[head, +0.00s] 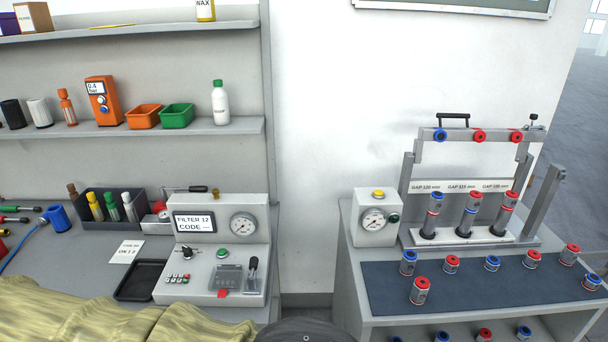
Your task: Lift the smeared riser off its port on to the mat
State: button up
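Three grey risers with coloured caps stand upright side by side on the white port strip (415,237) of a grey rig at the right: a left riser (432,214), a middle riser (469,213) and a right riser (504,212). The left one has a blue cap; the other two have red caps. Each bottom end sits in a dark port. I cannot tell at this size which one is smeared. The dark blue mat (480,289) lies on the bench in front of the rig. My gripper is not in view.
Several short capped cylinders stand on the mat, including a red-capped one (419,291) at the front. A gauge box (376,219) stands left of the rig. The rig's upper bar (458,134) and side posts frame the risers. A gap separates the left bench (100,253).

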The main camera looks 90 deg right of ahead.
aim_at(436, 200)
jog(key=k, duration=1.65)
jog(key=z, duration=0.45)
